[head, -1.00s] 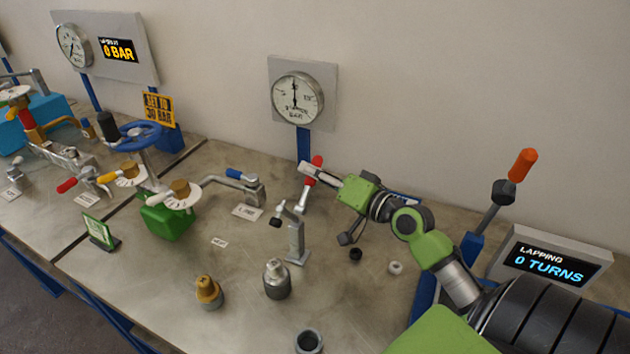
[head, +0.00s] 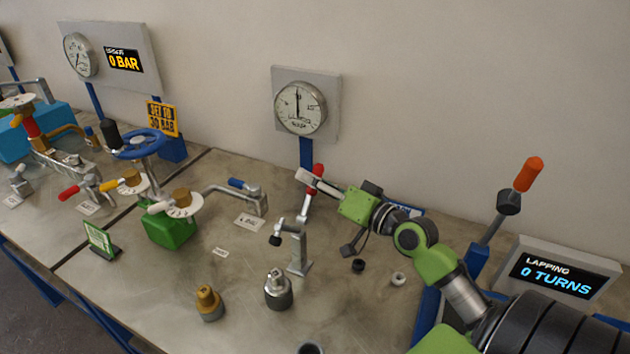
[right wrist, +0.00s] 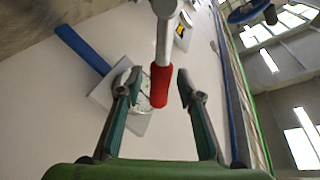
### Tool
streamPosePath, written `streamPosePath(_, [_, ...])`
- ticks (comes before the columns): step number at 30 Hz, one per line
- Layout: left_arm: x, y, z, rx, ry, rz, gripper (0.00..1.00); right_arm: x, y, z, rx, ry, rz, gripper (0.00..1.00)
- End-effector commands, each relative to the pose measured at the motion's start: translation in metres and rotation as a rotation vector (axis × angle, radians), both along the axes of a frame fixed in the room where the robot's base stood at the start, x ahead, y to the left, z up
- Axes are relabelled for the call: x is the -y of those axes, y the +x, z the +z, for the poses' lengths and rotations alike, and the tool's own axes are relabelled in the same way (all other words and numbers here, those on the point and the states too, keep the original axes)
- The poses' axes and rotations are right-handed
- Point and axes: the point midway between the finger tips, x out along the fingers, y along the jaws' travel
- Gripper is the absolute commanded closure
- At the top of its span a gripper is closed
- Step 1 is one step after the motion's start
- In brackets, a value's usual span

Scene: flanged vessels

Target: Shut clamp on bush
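The clamp (head: 299,248) is a grey post on the bench with an arm ending in a black tip and a raised red handle (head: 318,170). My right gripper (head: 309,180) is at this handle. In the right wrist view the handle's red grip (right wrist: 160,86) lies between the two fingers of my right gripper (right wrist: 158,86). The fingers are apart, with a clear gap on the right and a narrower one on the left. I cannot make out the bush under the clamp's tip for sure. My left gripper is not in view.
A brass fitting (head: 208,302) and a steel fitting (head: 278,289) stand in front of the clamp. A black ring (head: 358,265) and a white ring (head: 398,279) lie to its right. A gauge (head: 299,107) is behind. A green valve block (head: 169,228) stands left.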

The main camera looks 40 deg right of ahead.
Motion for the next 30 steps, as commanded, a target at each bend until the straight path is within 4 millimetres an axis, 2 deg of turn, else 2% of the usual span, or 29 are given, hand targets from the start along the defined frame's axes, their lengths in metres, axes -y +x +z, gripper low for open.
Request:
streamPosePath(5, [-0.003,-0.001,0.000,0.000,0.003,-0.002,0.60,0.000,0.000,0.001,0.000,0.001,0.000,0.66])
streamPosePath(8, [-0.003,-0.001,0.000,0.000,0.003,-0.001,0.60,0.000,0.000,0.008,0.004,0.000,0.001,0.66])
streamPosePath(21, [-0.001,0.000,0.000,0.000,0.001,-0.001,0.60,0.000,0.000,0.087,0.006,-0.003,0.000,0.66])
streamPosePath(25, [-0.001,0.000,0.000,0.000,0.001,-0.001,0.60,0.000,0.000,0.098,0.004,-0.001,0.000,0.66])
streamPosePath(30, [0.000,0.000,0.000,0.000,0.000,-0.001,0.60,0.000,0.000,0.101,0.001,0.000,-0.001,0.66])
